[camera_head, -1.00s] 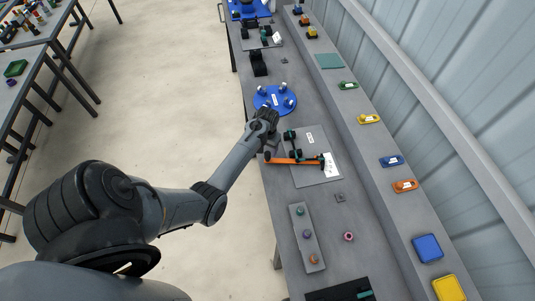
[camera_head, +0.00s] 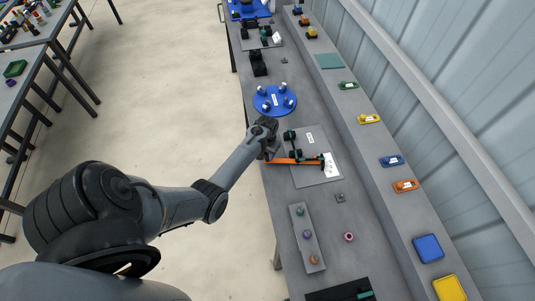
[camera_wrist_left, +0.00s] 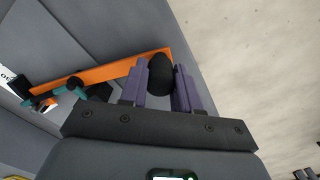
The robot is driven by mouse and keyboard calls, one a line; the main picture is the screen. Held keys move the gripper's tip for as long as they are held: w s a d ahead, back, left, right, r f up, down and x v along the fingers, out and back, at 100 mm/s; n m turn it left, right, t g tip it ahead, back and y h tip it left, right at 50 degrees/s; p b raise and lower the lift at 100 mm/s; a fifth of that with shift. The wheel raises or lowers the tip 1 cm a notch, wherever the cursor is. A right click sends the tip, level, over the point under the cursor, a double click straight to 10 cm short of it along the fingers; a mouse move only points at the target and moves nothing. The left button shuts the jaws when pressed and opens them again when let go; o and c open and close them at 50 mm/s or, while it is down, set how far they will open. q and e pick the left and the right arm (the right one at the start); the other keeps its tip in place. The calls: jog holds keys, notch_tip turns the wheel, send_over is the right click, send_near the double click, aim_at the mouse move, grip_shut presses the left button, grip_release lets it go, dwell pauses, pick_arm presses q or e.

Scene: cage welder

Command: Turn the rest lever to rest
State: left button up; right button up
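The rest lever is an orange bar (camera_head: 293,161) with a black knob at its left end. It lies across a grey plate with dark and teal fittings on the bench. The bar also shows in the left wrist view (camera_wrist_left: 95,75), running up to the black knob (camera_wrist_left: 161,74). My left gripper (camera_head: 268,148) is at the bar's knob end. In the wrist view its purple fingers (camera_wrist_left: 161,88) stand on either side of the knob, with little or no gap; whether they grip it I cannot tell. My right gripper is not in view.
A blue round plate (camera_head: 275,100) with several white-and-blue pieces lies just behind the gripper. A grey strip (camera_head: 307,238) with coloured knobs and a pink ring (camera_head: 348,237) lie nearer. A raised ledge (camera_head: 385,180) with coloured blocks runs along the wall.

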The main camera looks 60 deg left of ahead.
pick_arm(q)
grip_shut()
jog(key=shift+s+d+r+p, duration=0.1)
jog(key=shift+d+r+p, duration=0.1)
jog(key=shift+p, duration=0.25)
jog(key=d+n+p, duration=0.1)
jog(key=s+d+n+p, duration=0.1)
jog(key=p, duration=0.1)
jog(key=shift+d+f+n, duration=0.15)
jog(key=shift+d+n, duration=0.1)
jog(key=shift+n, duration=0.05)
jog(key=o, duration=0.8)
grip_release()
